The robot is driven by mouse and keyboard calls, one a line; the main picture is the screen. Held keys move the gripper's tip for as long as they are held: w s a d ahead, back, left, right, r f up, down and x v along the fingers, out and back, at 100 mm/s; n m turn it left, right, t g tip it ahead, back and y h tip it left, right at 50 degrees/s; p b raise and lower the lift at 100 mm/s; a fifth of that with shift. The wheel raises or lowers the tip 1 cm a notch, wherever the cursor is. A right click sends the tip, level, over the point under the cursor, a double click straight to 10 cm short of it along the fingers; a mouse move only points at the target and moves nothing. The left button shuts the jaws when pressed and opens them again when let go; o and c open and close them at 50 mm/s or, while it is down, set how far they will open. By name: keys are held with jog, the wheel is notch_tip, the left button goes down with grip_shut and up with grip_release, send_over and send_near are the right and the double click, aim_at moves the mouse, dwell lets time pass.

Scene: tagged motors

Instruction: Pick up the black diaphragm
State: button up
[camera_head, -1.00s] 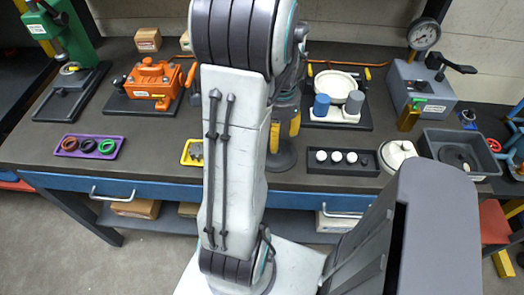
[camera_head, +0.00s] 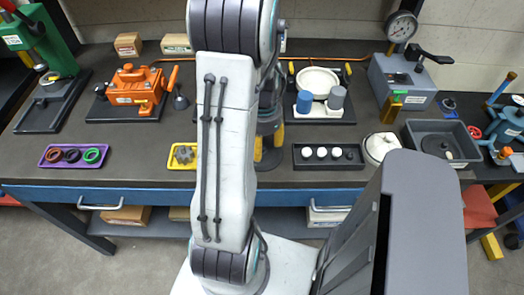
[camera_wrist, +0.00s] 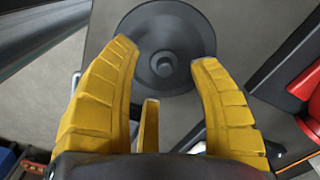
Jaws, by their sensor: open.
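Whether the fingers touch the disc cannot be told.
A yellow tray (camera_head: 172,164) lies left of my arm and a dark tray with white knobs (camera_head: 300,160) right of it. A grey bin (camera_head: 412,134) holds dark parts at the right. An orange fixture (camera_head: 133,85) and a gauge stand (camera_head: 390,75) stand farther back.

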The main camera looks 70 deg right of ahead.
jog(key=shift+f, duration=1.05)
jog(key=shift+c, duration=0.4)
grip_shut()
